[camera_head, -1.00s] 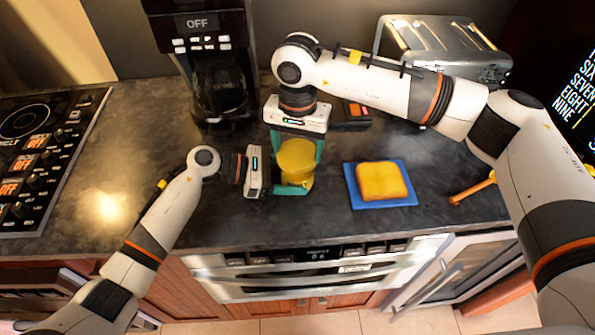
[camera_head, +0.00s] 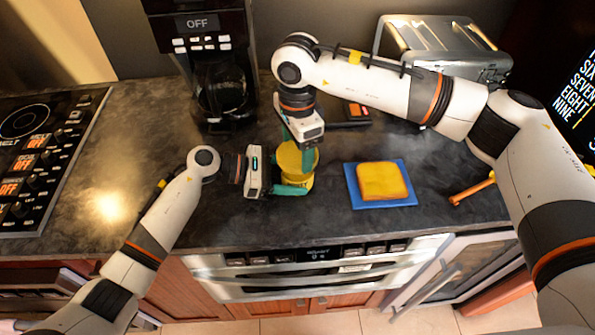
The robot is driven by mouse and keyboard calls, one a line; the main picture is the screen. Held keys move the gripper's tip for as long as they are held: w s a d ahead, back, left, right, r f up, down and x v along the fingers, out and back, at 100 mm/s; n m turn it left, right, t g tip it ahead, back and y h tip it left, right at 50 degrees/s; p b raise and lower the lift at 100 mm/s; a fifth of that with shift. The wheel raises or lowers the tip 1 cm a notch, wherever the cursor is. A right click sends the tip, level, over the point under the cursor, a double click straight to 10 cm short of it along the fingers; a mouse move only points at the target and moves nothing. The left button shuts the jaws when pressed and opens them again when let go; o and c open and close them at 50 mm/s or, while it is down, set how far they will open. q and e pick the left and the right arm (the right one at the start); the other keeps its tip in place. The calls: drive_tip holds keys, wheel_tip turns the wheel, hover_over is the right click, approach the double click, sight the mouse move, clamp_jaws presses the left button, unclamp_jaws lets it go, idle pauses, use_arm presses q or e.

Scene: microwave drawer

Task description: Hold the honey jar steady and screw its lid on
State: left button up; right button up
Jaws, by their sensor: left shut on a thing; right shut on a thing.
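The honey jar (camera_head: 299,183) stands on the dark counter, yellow and partly covered by the grippers. Its round yellow lid (camera_head: 292,160) is on top of it; I cannot tell how tightly it sits. My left gripper (camera_head: 290,189) comes in from the left, low down, and is shut on the jar's body with its green fingers. My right gripper (camera_head: 298,150) reaches down from above and is shut on the lid, its jaws turned at an angle. One of its fingers shows in front of the lid's back edge; the other is partly hidden.
A blue board (camera_head: 385,204) with a slice of bread (camera_head: 382,181) lies to the right. A coffee maker (camera_head: 222,90) and a toaster (camera_head: 440,45) stand at the back. A stove (camera_head: 40,150) is at the left. An orange-handled thing (camera_head: 472,188) lies at the right.

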drive_tip(key=m, duration=0.8)
drive_tip(key=shift+m, duration=0.3)
drive_tip(key=o, duration=1)
drive_tip(key=n, duration=0.5)
drive_tip(key=shift+n, duration=0.3)
drive_tip(key=n, duration=1.7)
